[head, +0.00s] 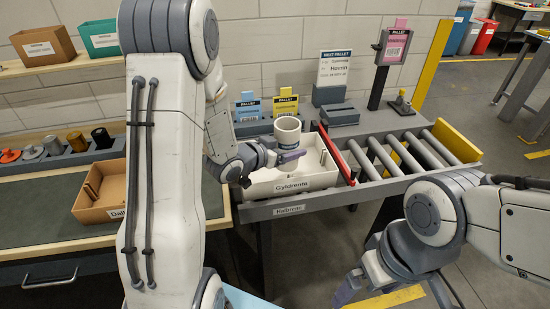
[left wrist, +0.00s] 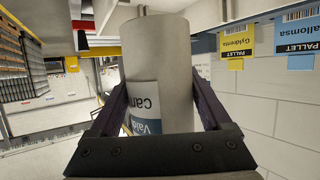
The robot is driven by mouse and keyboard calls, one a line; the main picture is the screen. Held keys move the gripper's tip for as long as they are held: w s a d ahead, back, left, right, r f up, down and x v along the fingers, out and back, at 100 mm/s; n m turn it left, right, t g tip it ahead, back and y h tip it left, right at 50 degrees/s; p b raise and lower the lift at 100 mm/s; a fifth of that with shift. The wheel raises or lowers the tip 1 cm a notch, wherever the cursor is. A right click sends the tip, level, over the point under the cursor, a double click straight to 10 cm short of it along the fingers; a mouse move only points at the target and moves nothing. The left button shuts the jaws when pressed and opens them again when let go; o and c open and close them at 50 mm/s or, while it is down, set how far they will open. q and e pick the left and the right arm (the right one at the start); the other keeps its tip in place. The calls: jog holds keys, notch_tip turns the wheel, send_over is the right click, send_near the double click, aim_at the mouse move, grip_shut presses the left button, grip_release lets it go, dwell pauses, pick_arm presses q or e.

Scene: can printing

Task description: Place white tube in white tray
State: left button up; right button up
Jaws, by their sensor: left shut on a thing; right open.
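The white tube (head: 287,132) is upright, with its open top showing in the head view. It also shows large in the left wrist view (left wrist: 157,52), with a blue and white label on its side. My left gripper (head: 288,157) is shut around the tube, one finger on each side. The white tray (head: 296,184), labelled Gyldrenta, is on the grey conveyor frame. The tube is over the back left part of the tray; I cannot tell whether its hidden base touches the tray floor. My right gripper (head: 352,285) is low at the front, away from the tray, and open.
A red bar (head: 337,153) stands at the tray's right side, with bare rollers (head: 400,155) beyond. Blue (head: 248,107) and yellow (head: 286,103) pallet cards stand behind the tray. A cardboard box (head: 102,194) is on the bench at left, behind my left arm.

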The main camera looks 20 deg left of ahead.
pick_arm(q)
jog(key=w+a+f, duration=0.1)
jog(key=a+f, duration=0.1)
jog(key=f, duration=0.1)
jog(key=w+a+f+p, duration=0.1)
jog(key=a+f, duration=0.2)
jog(key=w+a+f+p, duration=0.1)
jog(key=a+f, duration=0.1)
jog(key=shift+a+f, duration=0.4)
jog(key=shift+f, duration=0.1)
jog(key=shift+f, duration=0.1)
jog(key=shift+f, duration=0.15)
jog(key=o, duration=1.3)
jog(key=shift+o, duration=0.2)
jog(key=shift+r, duration=0.2)
